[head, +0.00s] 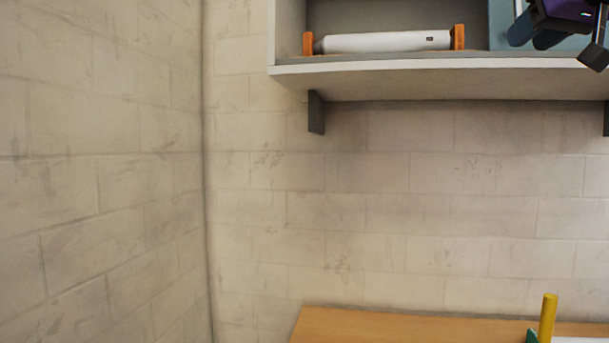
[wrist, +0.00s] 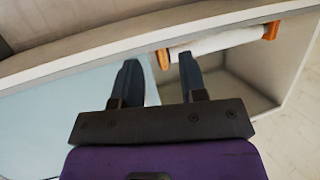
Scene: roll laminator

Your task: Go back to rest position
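My gripper (wrist: 158,68) is open in the wrist view, with its two dark fingers apart and nothing held between them. In the head view my gripper (head: 535,36) is at the top right, in front of the wall shelf and partly cut off by the frame edge. A white roll laminator with orange ends (head: 385,41) lies on the shelf to the left of my gripper. It also shows in the wrist view (wrist: 222,42), beyond the fingertips; I see no contact.
The shelf (head: 430,86) is a grey-white open box on dark brackets. A light blue panel (wrist: 60,115) is beside the laminator. Below is a wooden tabletop (head: 390,328) with a yellow cylinder (head: 547,318) near its right. The brick wall between is bare.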

